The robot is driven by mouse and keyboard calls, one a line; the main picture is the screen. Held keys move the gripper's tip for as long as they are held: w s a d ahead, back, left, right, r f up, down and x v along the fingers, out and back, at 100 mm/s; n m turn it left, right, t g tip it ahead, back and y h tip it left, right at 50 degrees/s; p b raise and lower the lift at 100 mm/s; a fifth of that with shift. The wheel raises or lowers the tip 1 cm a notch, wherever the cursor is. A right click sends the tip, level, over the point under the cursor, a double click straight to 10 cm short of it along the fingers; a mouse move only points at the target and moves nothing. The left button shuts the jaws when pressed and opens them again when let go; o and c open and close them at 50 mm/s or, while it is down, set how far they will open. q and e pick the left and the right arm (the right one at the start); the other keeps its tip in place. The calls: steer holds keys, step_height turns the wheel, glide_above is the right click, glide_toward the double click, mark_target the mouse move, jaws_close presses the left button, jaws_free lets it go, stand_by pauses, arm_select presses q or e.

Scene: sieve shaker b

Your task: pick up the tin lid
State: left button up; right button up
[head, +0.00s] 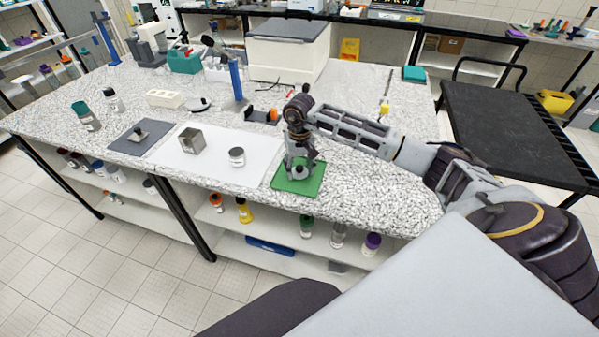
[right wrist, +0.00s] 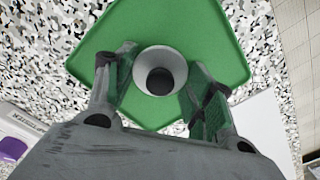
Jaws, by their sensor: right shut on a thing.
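The tin lid (right wrist: 146,56) is a pale grey disc with a round dark knob in the right wrist view. In the head view it shows small and partly hidden at my right gripper (head: 300,165). My right gripper is shut on the lid, one finger on each side of it. The lid is over the green mat (head: 284,185) near the table's front edge; I cannot tell whether it touches the mat. My left gripper is not in view.
A small round tin (head: 237,158) and a grey open box (head: 190,141) stand on a white sheet (head: 215,170) left of the green mat. A grey mat (head: 125,143) with a small metal piece lies further left. A blue post (head: 236,78) stands behind.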

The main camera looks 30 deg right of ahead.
mark_target(299, 167)
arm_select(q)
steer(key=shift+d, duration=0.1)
arm_select(e)
steer(key=shift+r, duration=0.55)
step_height(299, 167, up, 7)
steer(key=shift+r+b, duration=0.1)
steer(key=shift+b, duration=0.5)
steer(key=shift+r, duration=0.6)
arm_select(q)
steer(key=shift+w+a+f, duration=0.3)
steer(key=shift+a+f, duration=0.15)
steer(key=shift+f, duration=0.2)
arm_select(e)
steer(key=shift+r, duration=0.3)
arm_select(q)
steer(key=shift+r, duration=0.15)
